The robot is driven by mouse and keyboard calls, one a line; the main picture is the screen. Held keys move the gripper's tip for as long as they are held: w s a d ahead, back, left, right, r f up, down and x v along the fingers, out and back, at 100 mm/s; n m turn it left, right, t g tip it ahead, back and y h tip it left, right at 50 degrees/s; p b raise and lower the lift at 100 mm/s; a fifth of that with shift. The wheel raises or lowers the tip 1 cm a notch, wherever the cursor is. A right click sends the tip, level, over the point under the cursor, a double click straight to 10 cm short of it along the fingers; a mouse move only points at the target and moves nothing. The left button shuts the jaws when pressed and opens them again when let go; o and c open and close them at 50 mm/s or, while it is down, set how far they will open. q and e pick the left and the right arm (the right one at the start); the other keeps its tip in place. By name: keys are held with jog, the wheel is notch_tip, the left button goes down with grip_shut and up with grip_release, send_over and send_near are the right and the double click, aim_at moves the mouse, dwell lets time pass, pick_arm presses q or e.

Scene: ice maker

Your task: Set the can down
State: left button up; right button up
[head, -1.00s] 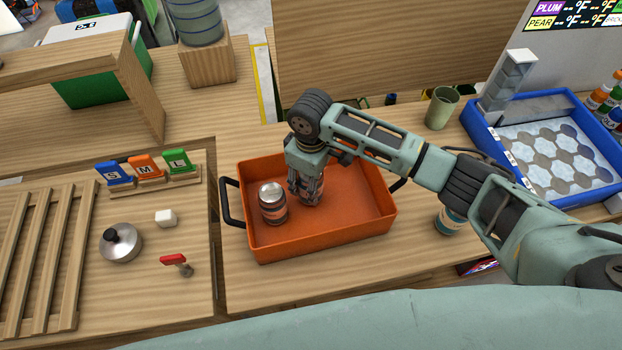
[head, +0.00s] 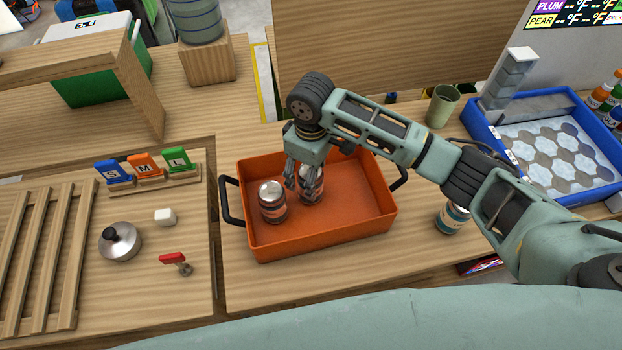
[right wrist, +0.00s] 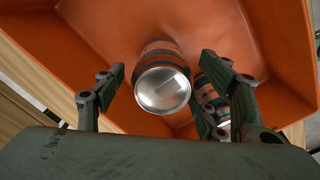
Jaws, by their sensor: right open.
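Two cans with silver tops stand upright in the orange tray (head: 350,225). The left can (head: 272,203) is clear of my arm. The other can (head: 311,190) stands beside it, partly hidden by my right gripper (head: 303,175). My right gripper is open and points down just above that can. In the right wrist view, one can (right wrist: 162,85) shows between the spread fingers, with space on both sides. A second can (right wrist: 213,98) shows partly behind the right-hand finger. My left gripper is not in view.
The tray has black side handles and a bare right half. Another can (head: 452,217) stands on the table to its right, partly behind my arm. A green cup (head: 442,106) and a blue-framed ice tray (head: 485,128) lie further right.

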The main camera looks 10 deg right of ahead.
notch_tip(320, 180, up, 9)
jog(key=shift+b, duration=0.55)
